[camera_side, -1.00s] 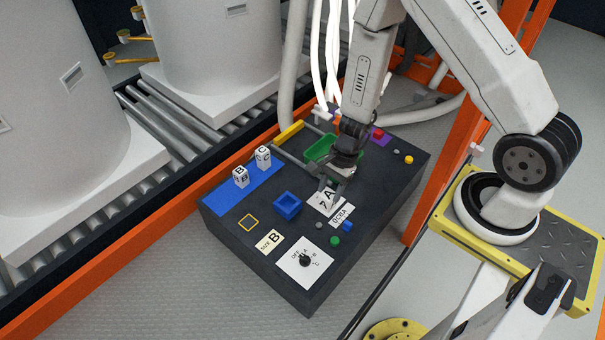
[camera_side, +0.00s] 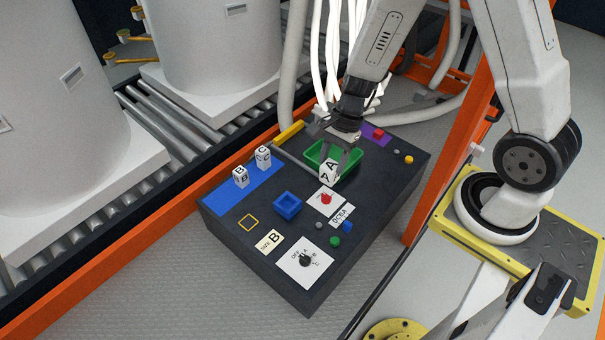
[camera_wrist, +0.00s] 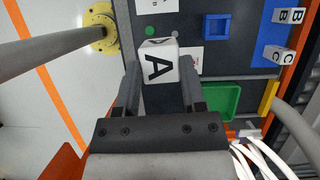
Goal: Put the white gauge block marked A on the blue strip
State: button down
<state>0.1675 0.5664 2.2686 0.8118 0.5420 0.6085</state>
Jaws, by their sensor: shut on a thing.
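The white gauge block marked A (camera_side: 329,170) is held between the fingers of my gripper (camera_side: 343,156), above the dark bench top, in front of the green tray. In the wrist view block A (camera_wrist: 158,61) sits between the two fingertips of my gripper (camera_wrist: 158,82). The blue strip (camera_side: 225,199) lies along the left edge of the bench top. Block B (camera_side: 241,177) and block C (camera_side: 263,158) stand upright towards its far end; its near part is bare. The strip also shows in the wrist view (camera_wrist: 262,45).
A green tray (camera_side: 355,170) lies behind the held block. A blue square holder (camera_side: 287,206) stands between it and the strip. A white card with a red knob (camera_side: 326,199), a dial plate (camera_side: 305,263) and several buttons are nearby. A yellow bar (camera_side: 289,132) is at the back edge.

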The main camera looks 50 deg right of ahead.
jog(key=w+n+g, duration=0.2)
jog(key=n, duration=0.2)
jog(key=m+t+h, duration=0.5)
jog(key=m+t, duration=0.2)
jog(key=m, duration=1.6)
send_over(239, 199)
notch_tip(239, 199, down, 21)
dwell(0.8)
jog(key=shift+f, duration=1.65)
